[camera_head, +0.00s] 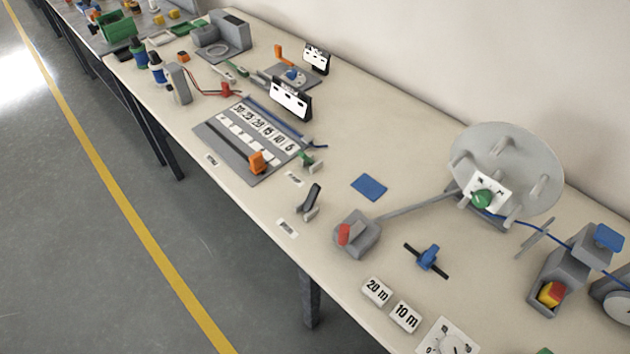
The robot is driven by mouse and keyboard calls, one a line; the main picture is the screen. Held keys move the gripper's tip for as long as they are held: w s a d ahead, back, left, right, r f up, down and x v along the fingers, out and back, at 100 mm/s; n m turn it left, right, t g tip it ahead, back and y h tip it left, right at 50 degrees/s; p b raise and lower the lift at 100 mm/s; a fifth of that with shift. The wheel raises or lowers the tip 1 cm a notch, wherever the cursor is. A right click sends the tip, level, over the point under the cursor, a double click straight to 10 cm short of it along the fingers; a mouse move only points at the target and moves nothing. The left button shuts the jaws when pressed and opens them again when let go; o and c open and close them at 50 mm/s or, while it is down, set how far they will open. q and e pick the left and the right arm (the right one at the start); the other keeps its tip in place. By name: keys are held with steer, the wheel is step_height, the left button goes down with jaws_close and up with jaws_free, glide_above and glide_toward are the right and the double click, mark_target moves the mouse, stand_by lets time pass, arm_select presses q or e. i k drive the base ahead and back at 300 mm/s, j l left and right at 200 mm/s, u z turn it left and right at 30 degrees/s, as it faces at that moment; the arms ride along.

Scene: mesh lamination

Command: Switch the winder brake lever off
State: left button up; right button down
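A winder with a large light grey disc (520,165) and several pegs stands at the right of the table in the head view. A white plate with a green knob (482,199) sits at its front. A grey block (362,241) with a red-ended lever (345,235) stands left of the winder, and a thin grey bar runs from near it to the winder. A dark lever (311,197) on a small grey base stands further left, by a small label. I cannot read which lever is marked as the brake. Neither of my grippers is in view.
A blue clamp-like part (428,257), a blue square (369,187) and white cards (376,291) lie around the block. A grey box with a red and yellow button (551,293) is at right. A numbered board (222,150) lies left. The table's front edge runs diagonally.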

mark_target(314, 192)
steer(key=i+j+z, duration=0.1)
steer(key=j, duration=0.25)
steer(key=i+j+z, duration=0.1)
steer(key=j, duration=0.3)
steer(key=i+j+z, duration=0.1)
steer(key=j, duration=0.25)
steer(key=i, duration=0.1)
